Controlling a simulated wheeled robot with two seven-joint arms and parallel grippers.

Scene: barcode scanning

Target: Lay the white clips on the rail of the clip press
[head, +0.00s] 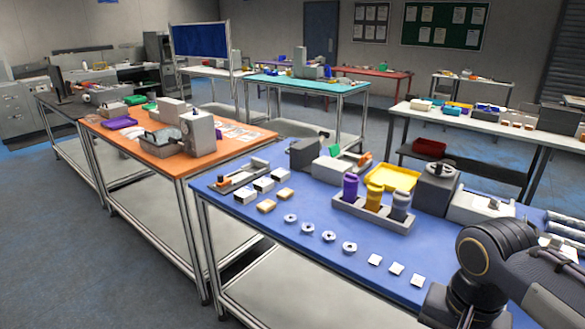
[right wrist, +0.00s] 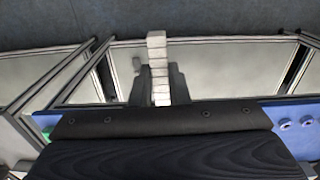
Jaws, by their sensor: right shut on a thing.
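In the right wrist view my right gripper (right wrist: 158,88) is shut on a pale, segmented upright piece (right wrist: 157,62); I cannot tell whether it is made of the white clips. In the head view only my right arm shows, at the lower right, and its gripper is out of frame. Small white square pieces (head: 396,268) lie in a row on the blue table (head: 330,262). White blocks with dark marks (head: 264,184) lie farther left. A low grey device with a long bed and orange parts (head: 240,176) stands at the far left corner; it may be the clip press.
Round white pieces (head: 328,236) and orange-white blocks (head: 266,206) lie on the blue table. A grey holder (head: 343,208) carries purple, yellow and grey bottles. A yellow tray (head: 393,177) and a dark grey machine (head: 436,188) stand behind.

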